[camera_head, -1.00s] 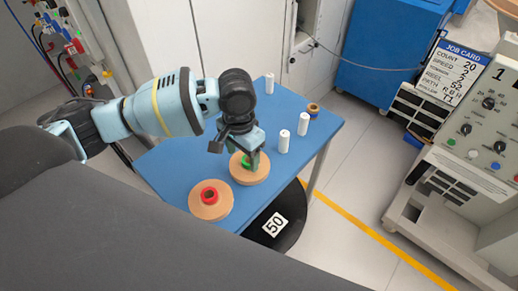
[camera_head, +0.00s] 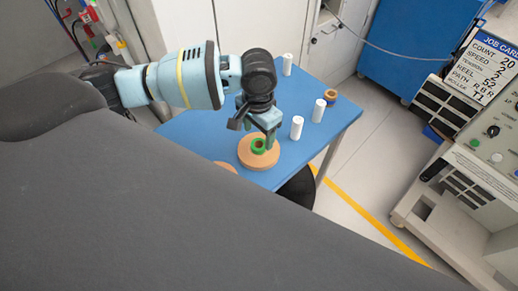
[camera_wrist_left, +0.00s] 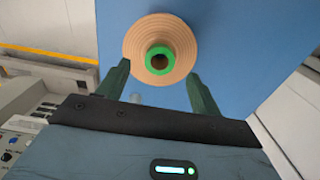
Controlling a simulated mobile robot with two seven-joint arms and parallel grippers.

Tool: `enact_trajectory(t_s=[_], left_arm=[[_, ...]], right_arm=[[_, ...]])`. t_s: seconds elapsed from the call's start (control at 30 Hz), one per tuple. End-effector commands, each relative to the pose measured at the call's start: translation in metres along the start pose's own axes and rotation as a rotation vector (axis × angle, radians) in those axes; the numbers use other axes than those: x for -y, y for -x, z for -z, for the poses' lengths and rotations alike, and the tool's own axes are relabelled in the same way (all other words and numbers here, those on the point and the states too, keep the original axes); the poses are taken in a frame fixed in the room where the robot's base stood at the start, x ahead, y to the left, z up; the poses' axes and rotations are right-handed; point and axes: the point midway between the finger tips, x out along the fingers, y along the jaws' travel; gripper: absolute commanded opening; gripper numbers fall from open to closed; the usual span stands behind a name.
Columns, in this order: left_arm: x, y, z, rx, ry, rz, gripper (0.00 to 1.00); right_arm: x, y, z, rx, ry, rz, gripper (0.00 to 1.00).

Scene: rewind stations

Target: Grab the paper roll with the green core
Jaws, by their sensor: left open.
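The paper roll with the green core (camera_head: 258,152) lies flat on the blue table (camera_head: 205,135) in the head view. In the left wrist view the roll (camera_wrist_left: 133,42) shows its green core (camera_wrist_left: 160,60) facing the camera, beyond the fingertips and between their lines. My left gripper (camera_head: 270,138) is above the roll at its far right side in the head view. In the left wrist view its two fingers (camera_wrist_left: 160,80) are apart with nothing between them. My right gripper is not in view.
Another roll (camera_head: 225,166) is mostly hidden by my own dark body. White cylinders (camera_head: 297,128) (camera_head: 319,110) (camera_head: 287,64) and a small brown roll (camera_head: 330,96) stand on the table. A control cabinet (camera_head: 460,190) with a job card (camera_head: 485,65) stands at right.

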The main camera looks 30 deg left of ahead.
Motion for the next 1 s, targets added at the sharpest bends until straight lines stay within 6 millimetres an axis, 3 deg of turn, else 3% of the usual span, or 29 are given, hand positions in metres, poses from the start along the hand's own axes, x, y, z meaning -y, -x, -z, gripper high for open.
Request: enact_trajectory(t_s=[0.3, 0.6, 1.0], left_arm=[[0.000, -0.043, 0.001, 0.003, -0.001, 0.000, 0.66], [0.000, -0.046, 0.001, -0.001, -0.001, 0.000, 0.66], [0.000, -0.045, 0.001, 0.000, -0.001, 0.001, 0.14]], right_arm=[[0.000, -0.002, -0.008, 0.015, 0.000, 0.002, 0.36], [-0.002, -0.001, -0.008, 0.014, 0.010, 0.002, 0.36], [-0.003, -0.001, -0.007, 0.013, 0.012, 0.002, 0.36]])
